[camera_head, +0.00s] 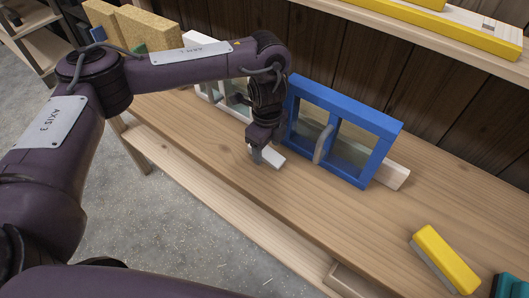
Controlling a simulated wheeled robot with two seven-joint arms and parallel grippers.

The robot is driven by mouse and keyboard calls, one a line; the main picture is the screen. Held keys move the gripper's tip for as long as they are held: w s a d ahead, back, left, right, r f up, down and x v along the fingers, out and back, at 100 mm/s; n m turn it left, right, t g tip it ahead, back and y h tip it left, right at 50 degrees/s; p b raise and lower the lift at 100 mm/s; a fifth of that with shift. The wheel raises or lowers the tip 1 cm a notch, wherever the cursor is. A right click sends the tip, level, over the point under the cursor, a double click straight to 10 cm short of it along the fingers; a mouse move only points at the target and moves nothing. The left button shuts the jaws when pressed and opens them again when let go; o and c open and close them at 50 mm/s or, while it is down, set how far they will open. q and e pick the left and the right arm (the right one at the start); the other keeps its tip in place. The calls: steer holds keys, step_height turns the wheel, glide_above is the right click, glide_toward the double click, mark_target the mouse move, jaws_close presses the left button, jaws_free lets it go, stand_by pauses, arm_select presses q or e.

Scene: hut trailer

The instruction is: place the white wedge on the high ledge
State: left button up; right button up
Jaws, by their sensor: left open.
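A small white block (273,157), likely the white wedge, lies on the wooden bench (200,135) left of the blue frame. My left gripper (262,155) points down right at it, its fingertips by the block's left end. The gripper is open; its fingers partly cover the block, and I cannot tell whether they touch it. The high ledge (400,30) runs along the dark wall at the upper right.
A blue window frame (363,182) stands right beside my left gripper, with a pale bar (397,176) behind it. A yellow-topped block (446,258) lies at the front right. A long yellow piece (440,28) occupies the ledge.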

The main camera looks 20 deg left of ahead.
mark_target(267, 152)
arm_select(q)
steer(key=shift+f, duration=0.5)
steer(key=c, duration=1.1)
steer(key=shift+r, duration=0.1)
steer(key=shift+r, duration=0.1)
step_height(267, 152, up, 20)
steer(key=p, duration=0.2)
steer(key=a+r+n, duration=0.1)
steer(key=n, duration=0.6)
steer(key=w+a+r+n, duration=0.1)
steer(key=a+r+n, duration=0.1)
steer(key=n, duration=0.5)
steer(key=a+r+n, duration=0.2)
steer(key=n, duration=0.6)
steer(key=shift+w+a, duration=0.2)
